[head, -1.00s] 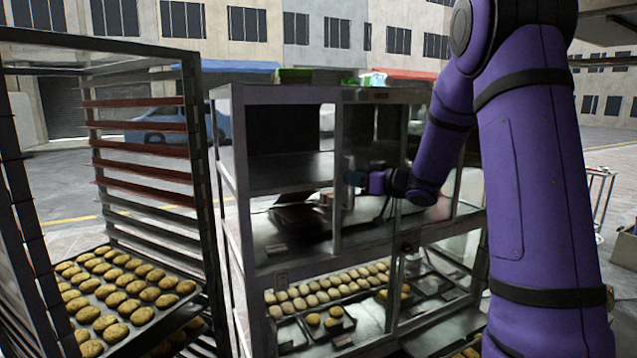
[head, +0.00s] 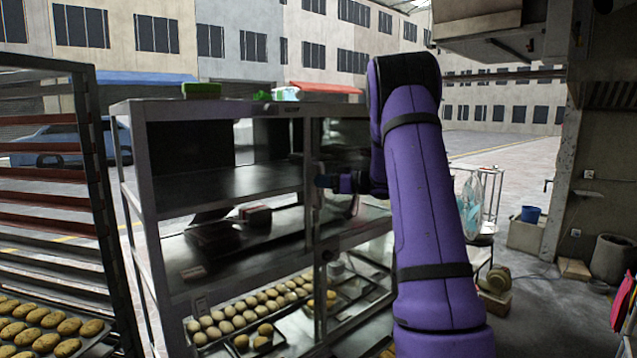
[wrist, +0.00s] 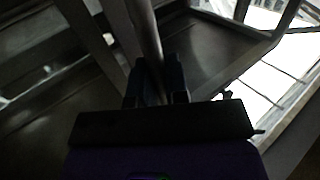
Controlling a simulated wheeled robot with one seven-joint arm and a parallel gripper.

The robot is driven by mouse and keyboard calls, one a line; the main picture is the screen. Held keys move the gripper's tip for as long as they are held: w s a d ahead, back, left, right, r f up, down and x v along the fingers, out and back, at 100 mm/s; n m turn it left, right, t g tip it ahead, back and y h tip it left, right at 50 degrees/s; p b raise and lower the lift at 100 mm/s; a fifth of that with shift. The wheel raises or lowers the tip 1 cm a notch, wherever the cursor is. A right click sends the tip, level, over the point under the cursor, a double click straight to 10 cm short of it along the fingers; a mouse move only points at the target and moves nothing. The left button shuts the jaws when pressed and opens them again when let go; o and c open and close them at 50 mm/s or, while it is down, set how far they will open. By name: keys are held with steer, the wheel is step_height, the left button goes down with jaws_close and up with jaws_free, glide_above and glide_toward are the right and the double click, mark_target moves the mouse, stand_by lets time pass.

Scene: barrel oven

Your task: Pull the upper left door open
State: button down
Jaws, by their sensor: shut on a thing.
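The metal cabinet (head: 222,108) with glazed fronts stands in the middle of the head view. Its upper left compartment (head: 235,185) shows a bare shelf and a dark back panel. My gripper (head: 323,181) is at the upper section's centre upright, partly hidden by my purple arm. In the wrist view my gripper (wrist: 155,85) is shut around a slim vertical metal bar (wrist: 147,35), which looks like a door handle. The door's glass is hard to make out, and I cannot tell how far it stands open.
A tall rack (head: 85,200) with trays of cookies stands close at the left. The cabinet's lower section holds trays of round buns (head: 250,312). Green items (head: 201,90) lie on top.

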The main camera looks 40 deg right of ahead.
steer(key=shift+d, duration=0.25)
steer(key=c, duration=1.2)
jaws_free()
steer(key=shift+d, duration=0.15)
steer(key=shift+o, duration=0.3)
steer(key=shift+s, duration=0.1)
steer(key=v, duration=1)
steer(key=shift+s, duration=0.3)
steer(key=shift+d, duration=0.1)
